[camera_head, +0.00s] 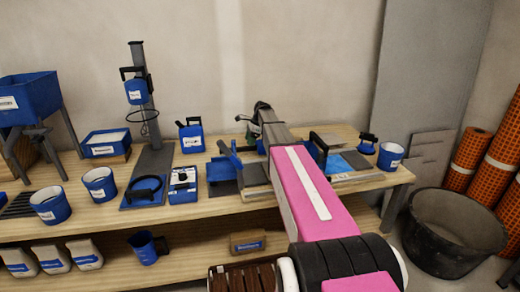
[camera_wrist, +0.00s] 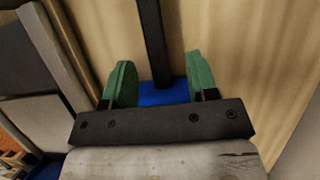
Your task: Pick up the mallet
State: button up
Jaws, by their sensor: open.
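In the wrist view, my gripper (camera_wrist: 160,75) is open, with one green finger on each side of a blue block (camera_wrist: 164,94). A straight black bar (camera_wrist: 152,40) runs from this block toward the top of the picture; together they look like the mallet's head and handle. The fingers appear apart from the bar, and my gripper's body hides part of the blue block. In the head view, my gripper (camera_head: 252,134) is over the back of the bench, mostly hidden behind my arm. The mallet cannot be made out clearly there.
The wooden bench (camera_head: 100,222) holds a stand (camera_head: 155,160), several blue buckets, a jug (camera_head: 191,136) and a blue clamp-like tool (camera_head: 224,168) close left of my arm. A handled blue tool (camera_head: 318,148) stands close right. A black tub (camera_head: 452,235) is on the floor.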

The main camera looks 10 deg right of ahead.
aim_at(248, 147)
jog(key=x, duration=0.4)
jog(key=shift+s+f, duration=0.25)
jog(key=shift+f, duration=0.15)
grip_shut()
jog(key=shift+r, duration=0.15)
